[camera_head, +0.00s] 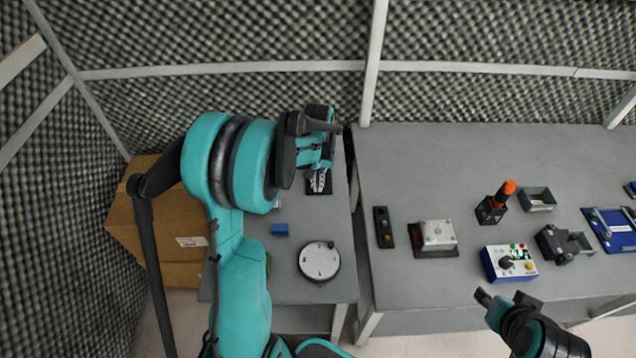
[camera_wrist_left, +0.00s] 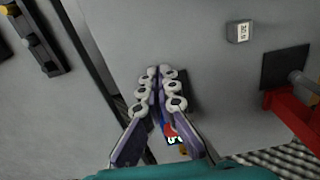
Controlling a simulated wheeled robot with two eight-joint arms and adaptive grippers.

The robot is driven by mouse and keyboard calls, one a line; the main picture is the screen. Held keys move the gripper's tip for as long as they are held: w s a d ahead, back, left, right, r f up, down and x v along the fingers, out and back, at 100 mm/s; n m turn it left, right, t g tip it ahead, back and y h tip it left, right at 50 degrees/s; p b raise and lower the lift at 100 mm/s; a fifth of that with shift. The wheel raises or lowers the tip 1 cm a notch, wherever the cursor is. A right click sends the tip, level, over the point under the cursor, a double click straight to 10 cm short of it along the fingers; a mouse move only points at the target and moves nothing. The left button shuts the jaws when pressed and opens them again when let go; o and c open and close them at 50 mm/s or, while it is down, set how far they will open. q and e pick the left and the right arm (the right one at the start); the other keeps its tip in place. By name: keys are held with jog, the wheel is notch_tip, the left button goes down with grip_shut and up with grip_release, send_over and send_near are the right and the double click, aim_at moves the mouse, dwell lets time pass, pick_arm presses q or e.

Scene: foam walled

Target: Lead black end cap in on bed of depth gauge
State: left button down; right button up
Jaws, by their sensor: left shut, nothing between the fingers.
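My left gripper (camera_head: 318,184) points down over the far end of the left table. In the left wrist view its fingers (camera_wrist_left: 160,75) are together with nothing between them. A dark object (camera_wrist_left: 184,90) lies behind the fingertips, mostly hidden. A small lit display (camera_wrist_left: 174,141) with red and blue shows between the fingers. The dark base under the gripper (camera_head: 326,190) may be the depth gauge; I cannot tell. I cannot pick out the black end cap for sure. My right gripper (camera_head: 484,296) is at the lower right, in front of the right table; its jaw state is unclear.
The left table holds a round white dial (camera_head: 319,260), a blue block (camera_head: 280,229) and a small labelled block (camera_wrist_left: 239,32). A red device with a black plate (camera_wrist_left: 287,68) stands beside the gripper. A gap (camera_wrist_left: 88,50) separates the tables. Several devices stand on the right table (camera_head: 430,160).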

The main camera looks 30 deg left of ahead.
aim_at(318, 195)
pick_arm(q)
notch_tip(318, 195, down, 8)
jog(key=shift+w+r+b, duration=0.1)
jog(key=shift+b, duration=1.15)
jog(key=w, duration=0.1)
jog(key=w+a, duration=0.1)
jog(key=shift+w+a+b, duration=0.25)
jog(key=shift+w+b, duration=0.1)
jog(key=shift+w+a, duration=0.2)
jog(key=shift+w, duration=0.2)
jog(key=shift+w+a, duration=0.3)
jog(key=shift+w, duration=0.2)
jog(key=shift+w+a, duration=0.25)
jog(key=shift+w, duration=0.2)
